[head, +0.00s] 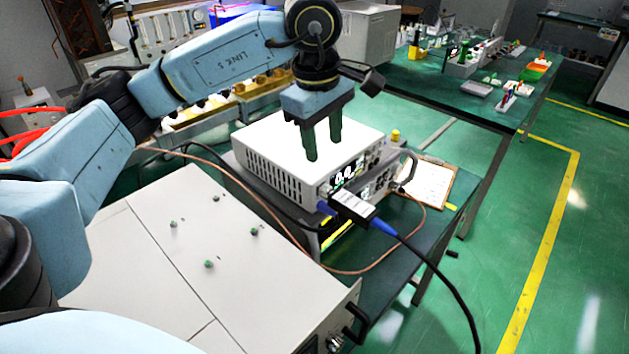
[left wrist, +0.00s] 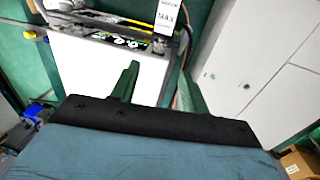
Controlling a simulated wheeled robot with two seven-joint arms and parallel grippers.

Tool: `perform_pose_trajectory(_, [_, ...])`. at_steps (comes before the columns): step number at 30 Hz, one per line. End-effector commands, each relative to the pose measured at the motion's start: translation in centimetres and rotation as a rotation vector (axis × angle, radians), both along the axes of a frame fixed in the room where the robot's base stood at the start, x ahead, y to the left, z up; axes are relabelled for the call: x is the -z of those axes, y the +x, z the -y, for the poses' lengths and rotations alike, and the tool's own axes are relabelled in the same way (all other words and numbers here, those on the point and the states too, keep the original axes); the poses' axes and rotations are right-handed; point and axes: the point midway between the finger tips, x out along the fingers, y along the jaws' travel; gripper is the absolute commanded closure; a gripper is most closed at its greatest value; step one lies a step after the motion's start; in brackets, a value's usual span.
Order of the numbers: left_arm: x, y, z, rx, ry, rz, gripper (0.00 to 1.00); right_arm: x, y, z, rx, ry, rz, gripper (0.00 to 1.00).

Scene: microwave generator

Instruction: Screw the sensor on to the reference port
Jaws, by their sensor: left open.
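The sensor (head: 352,208) is a small black and white box with blue ends and a black cable. It is at the front of the white instrument (head: 290,150), which has a lit display. Its blue near end points at the front panel's lower left; I cannot tell whether it touches a port. The reference port cannot be made out. My left gripper (head: 324,150) is open and empty, fingers pointing down above the instrument's top near its front. In the left wrist view the open fingers (left wrist: 160,70) show, with the sensor's white label (left wrist: 165,16) beyond them at the top.
A large light cabinet (head: 150,250) with several small green-tipped pegs stands in the left foreground. A copper-coloured cable loops around the instrument. A clipboard (head: 427,184) lies to its right on the green bench. Another bench (head: 470,80) with equipment stands behind.

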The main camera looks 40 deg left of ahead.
Motion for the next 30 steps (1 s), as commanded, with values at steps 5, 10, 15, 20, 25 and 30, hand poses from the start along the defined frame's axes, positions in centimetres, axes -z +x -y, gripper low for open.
perform_pose_trajectory(5, [3.9,0.3,-0.1,-0.002,0.002,-0.006,0.55,0.4,-2.2,-0.1,0.001,-0.001,-0.033,0.55])
perform_pose_trajectory(10, [7.4,0.7,-0.1,-0.006,0.002,-0.005,0.55,0.6,-2.8,0.0,0.001,-0.001,-0.043,0.55])
perform_pose_trajectory(15, [10.0,1.1,-0.1,-0.006,0.001,-0.003,0.55,0.6,-2.4,0.0,0.0,-0.002,-0.037,0.55])
perform_pose_trajectory(20, [11.3,1.3,-0.1,-0.006,0.001,-0.002,0.55,0.7,-1.7,0.0,0.0,-0.001,-0.027,0.55])
perform_pose_trajectory(25, [11.5,1.3,0.0,-0.005,0.001,-0.001,0.55,0.6,-1.6,0.1,-0.001,-0.002,-0.024,0.55])
perform_pose_trajectory(30, [11.5,1.3,0.0,-0.005,0.0,-0.001,0.56,0.6,-1.6,0.4,-0.002,-0.007,-0.024,0.55])
